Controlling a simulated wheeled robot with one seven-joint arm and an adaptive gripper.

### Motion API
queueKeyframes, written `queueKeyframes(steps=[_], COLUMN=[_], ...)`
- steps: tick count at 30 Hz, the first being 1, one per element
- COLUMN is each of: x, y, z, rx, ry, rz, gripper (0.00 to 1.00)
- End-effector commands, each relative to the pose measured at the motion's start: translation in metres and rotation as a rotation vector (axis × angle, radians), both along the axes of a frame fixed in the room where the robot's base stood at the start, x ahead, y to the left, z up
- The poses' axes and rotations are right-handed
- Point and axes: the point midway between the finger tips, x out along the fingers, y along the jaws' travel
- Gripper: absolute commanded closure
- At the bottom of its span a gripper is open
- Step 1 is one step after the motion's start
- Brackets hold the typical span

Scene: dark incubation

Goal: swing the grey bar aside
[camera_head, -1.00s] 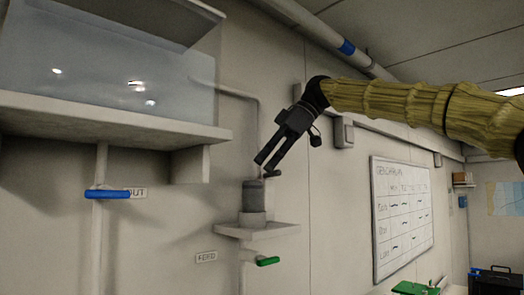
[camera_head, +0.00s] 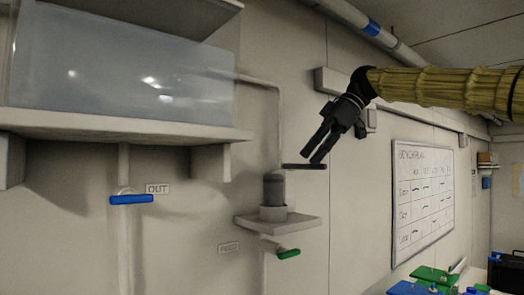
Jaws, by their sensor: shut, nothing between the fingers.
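The grey bar (camera_head: 304,166) is thin and dark and sticks out to the right from just above the grey canister (camera_head: 274,190). The canister stands upright in a pale ring on a small wall shelf (camera_head: 302,222). My gripper (camera_head: 314,158) is shut and empty, pointing down and left. Its fingertips are at the outer part of the bar; I cannot tell whether they touch it. The bar's inner end, by the pipe above the canister, is too small to make out clearly.
A tank (camera_head: 120,75) sits on a wall ledge at the left, with a thin pipe (camera_head: 279,120) running down from it. A blue handle (camera_head: 131,199) and a green handle (camera_head: 288,253) stick out below. A whiteboard (camera_head: 424,197) hangs at the right.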

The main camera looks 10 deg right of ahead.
Motion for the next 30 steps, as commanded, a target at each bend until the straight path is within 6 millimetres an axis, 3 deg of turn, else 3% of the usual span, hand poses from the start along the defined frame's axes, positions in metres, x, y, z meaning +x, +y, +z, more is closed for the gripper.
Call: queueKeyframes(steps=[16,30], x=[0.002,0.013], y=[-0.004,0.009], z=[-0.001,-0.002], rx=[-0.001,-0.002], ry=[0.002,0.002], rz=[-0.005,-0.004], gripper=[1.00,1.00])
